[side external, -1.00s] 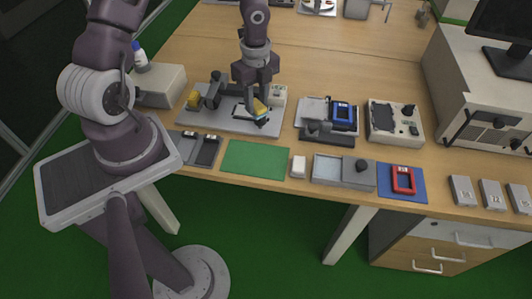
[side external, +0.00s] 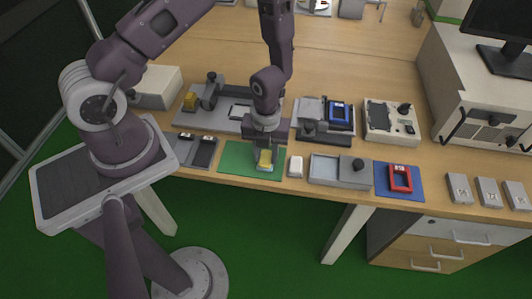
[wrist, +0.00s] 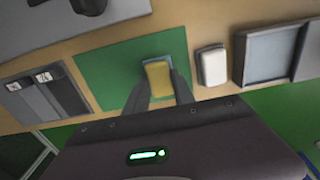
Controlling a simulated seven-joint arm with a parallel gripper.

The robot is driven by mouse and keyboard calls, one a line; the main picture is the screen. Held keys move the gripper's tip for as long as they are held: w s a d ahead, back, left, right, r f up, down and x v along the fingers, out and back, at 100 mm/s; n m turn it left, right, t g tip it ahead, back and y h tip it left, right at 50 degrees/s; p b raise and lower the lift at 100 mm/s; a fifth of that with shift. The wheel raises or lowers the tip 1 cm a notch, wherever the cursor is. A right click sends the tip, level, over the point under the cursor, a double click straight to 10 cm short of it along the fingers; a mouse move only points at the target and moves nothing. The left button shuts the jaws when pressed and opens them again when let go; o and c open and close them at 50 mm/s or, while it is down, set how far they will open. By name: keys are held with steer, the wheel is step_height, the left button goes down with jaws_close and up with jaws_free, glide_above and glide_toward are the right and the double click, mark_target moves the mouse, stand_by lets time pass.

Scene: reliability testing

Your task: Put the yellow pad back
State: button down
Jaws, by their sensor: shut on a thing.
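The yellow pad (side external: 265,158) is between the fingers of my gripper (side external: 264,157), over the right part of the green mat (side external: 238,160). In the wrist view the pad (wrist: 158,80) shows yellow with a grey-blue edge at its far end. My gripper's fingers (wrist: 161,92) are on either side of it, shut on it, with the green mat (wrist: 112,75) around and beneath. I cannot tell whether the pad touches the mat.
A white block (side external: 296,167) stands just right of the mat, and a grey tray (side external: 325,168) beyond it. Dark bins (side external: 203,153) lie to the left. A red-framed device (side external: 400,178) sits on a blue mat further right. The table's front edge is close.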

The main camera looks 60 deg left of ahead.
steer(key=c, duration=1.1)
jaws_free()
steer(key=shift+f, duration=0.1)
steer(key=shift+o, duration=0.2)
step_height(320, 180, up, 13)
step_height(320, 180, up, 11)
steer(key=n+t+y, duration=0.2)
steer(key=n+y, duration=0.1)
steer(key=n, duration=0.6)
glide_above(265, 157)
steer(key=s+a, duration=0.2)
steer(key=a, duration=0.2)
steer(key=s+d+r+n+t+h, duration=0.3)
steer(key=s+r+n, duration=0.9)
steer(key=n, duration=0.6)
steer(key=shift+s+d+r+t, duration=0.15)
steer(key=shift+d+r+t, duration=0.15)
steer(key=shift+d, duration=0.45)
